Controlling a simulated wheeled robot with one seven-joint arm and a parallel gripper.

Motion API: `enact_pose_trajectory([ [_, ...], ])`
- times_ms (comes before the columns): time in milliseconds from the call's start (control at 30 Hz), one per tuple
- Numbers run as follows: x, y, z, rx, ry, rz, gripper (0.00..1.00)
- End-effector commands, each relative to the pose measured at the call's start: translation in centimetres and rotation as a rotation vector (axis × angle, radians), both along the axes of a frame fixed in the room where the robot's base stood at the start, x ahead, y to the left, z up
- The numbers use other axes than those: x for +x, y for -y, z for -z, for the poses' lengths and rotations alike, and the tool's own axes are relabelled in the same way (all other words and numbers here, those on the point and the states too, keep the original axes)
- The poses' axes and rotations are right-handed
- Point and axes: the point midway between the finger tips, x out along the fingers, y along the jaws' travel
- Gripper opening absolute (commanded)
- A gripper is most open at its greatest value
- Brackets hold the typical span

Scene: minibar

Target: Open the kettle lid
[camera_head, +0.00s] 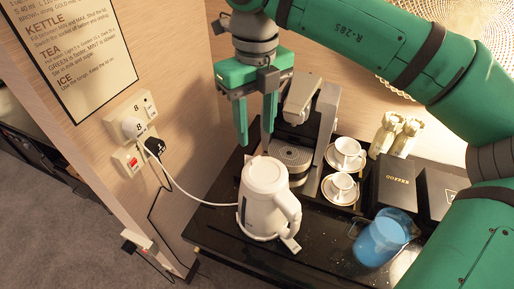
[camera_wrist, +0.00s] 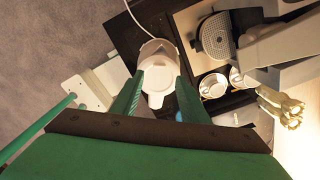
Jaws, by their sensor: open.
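A white kettle (camera_head: 266,203) stands upright on the black counter with its handle toward the lower right. Its lid (camera_head: 265,174) looks shut. My gripper (camera_head: 256,138) is open and empty, pointing down above the kettle, apart from it. In the wrist view the kettle lid (camera_wrist: 157,79) shows between the two fingers of my gripper (camera_wrist: 157,100). The fingers do not appear to touch the kettle.
A coffee machine (camera_head: 318,125) stands behind the kettle. White cups (camera_head: 346,153) on saucers, dark boxes (camera_head: 393,183) and a blue container (camera_head: 381,241) stand to the right. A power cord (camera_head: 190,195) runs from the wall sockets (camera_head: 131,128) to the kettle. The counter's front left is clear.

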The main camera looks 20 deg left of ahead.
Motion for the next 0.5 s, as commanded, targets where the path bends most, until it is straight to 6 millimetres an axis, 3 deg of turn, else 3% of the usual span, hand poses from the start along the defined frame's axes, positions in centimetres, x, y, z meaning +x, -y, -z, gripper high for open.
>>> enact_pose_trajectory([
  [200,0.0,0.0,4.1,0.0,-0.004,0.0,0.41],
  [500,0.0,0.0,7.4,0.0,-0.002,0.0,0.41],
])
